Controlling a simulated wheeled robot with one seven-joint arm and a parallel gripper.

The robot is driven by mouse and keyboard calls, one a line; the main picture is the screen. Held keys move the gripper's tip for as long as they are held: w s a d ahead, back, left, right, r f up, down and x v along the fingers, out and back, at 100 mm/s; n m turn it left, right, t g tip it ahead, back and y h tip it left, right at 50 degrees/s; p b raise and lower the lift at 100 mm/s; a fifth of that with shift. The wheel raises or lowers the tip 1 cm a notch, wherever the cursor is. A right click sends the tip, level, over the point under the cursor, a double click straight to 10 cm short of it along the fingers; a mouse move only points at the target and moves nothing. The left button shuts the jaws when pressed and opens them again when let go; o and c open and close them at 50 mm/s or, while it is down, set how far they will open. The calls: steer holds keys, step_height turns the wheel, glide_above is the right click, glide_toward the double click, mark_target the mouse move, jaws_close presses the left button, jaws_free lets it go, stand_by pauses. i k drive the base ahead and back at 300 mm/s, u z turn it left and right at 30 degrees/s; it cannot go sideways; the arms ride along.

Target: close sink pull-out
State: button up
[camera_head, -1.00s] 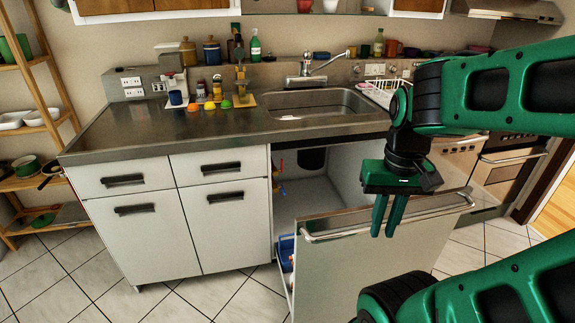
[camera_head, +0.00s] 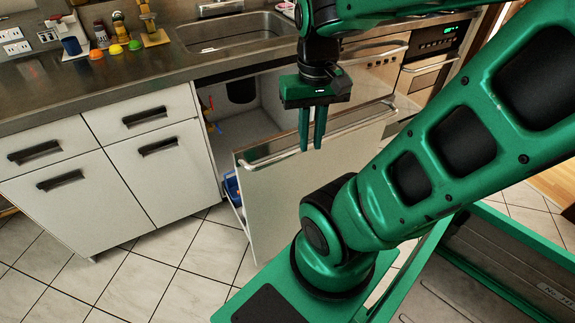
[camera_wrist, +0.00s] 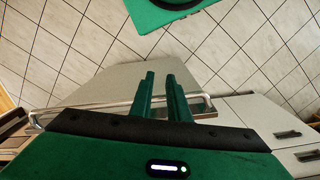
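The sink pull-out has a pale flat front (camera_head: 290,190) with a metal rail handle (camera_head: 262,162) along its top. It stands out from the sink cabinet, whose dark opening shows behind it. My gripper (camera_head: 311,148) points down at the middle of the rail, in front of it in the head view. Its two green fingers are a little apart with nothing seen between them. In the wrist view the rail (camera_wrist: 90,109) runs crosswise behind the fingers (camera_wrist: 160,74), and the pull-out front (camera_wrist: 95,85) lies beyond. I cannot tell whether the fingers touch it.
A blue item (camera_head: 232,188) shows inside the pull-out at its left side. White cabinet doors (camera_head: 160,180) stand left and an oven (camera_head: 425,80) stands right. The sink (camera_head: 235,32) is above. Tiled floor (camera_head: 160,265) is clear at front left.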

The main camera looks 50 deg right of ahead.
mark_target(273, 174)
steer(key=z, duration=0.05)
steer(key=k, duration=0.5)
steer(key=z, duration=1.4)
steer(key=i, duration=0.35)
steer(key=u, duration=0.3)
